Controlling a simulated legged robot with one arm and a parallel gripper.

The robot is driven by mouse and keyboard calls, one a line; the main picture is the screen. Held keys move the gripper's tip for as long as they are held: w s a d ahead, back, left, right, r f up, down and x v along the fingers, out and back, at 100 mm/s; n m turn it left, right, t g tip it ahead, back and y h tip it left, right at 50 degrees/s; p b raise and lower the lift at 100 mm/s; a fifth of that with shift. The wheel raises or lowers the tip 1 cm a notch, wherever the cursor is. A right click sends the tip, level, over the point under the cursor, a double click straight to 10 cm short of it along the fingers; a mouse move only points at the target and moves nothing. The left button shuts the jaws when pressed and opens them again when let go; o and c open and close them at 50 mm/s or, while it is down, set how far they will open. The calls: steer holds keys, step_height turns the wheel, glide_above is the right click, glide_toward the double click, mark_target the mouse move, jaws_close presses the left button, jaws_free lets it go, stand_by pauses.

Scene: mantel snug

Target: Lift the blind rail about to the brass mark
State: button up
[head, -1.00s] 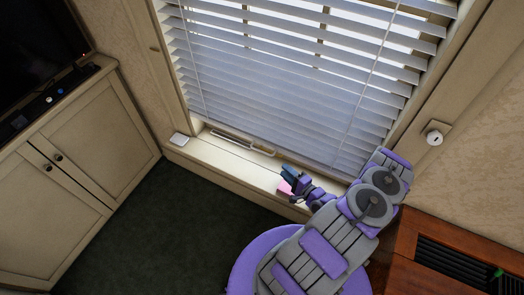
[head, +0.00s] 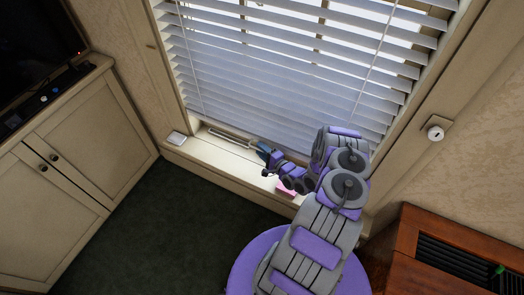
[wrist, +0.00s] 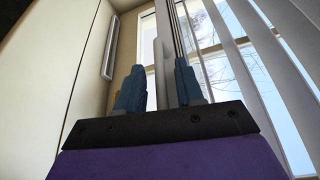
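The white slatted blind (head: 270,85) hangs in the window and reaches down close to the sill. My gripper (head: 265,158) is low at the blind's lower edge, just above the sill, partly hidden by my arm. In the wrist view my gripper (wrist: 158,85) is open, its two blue fingers apart. A pale bar that looks like the blind rail (wrist: 163,70) shows in the gap between the fingers, nearer the right one. I cannot tell how deep it sits between them. I cannot make out the brass mark for sure.
A white knob (head: 435,133) is on the right wall. A wooden cabinet (head: 450,240) stands at right; cream cupboards (head: 75,165) stand at left.

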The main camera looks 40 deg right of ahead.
steer(key=shift+c, duration=0.4)
jaws_close()
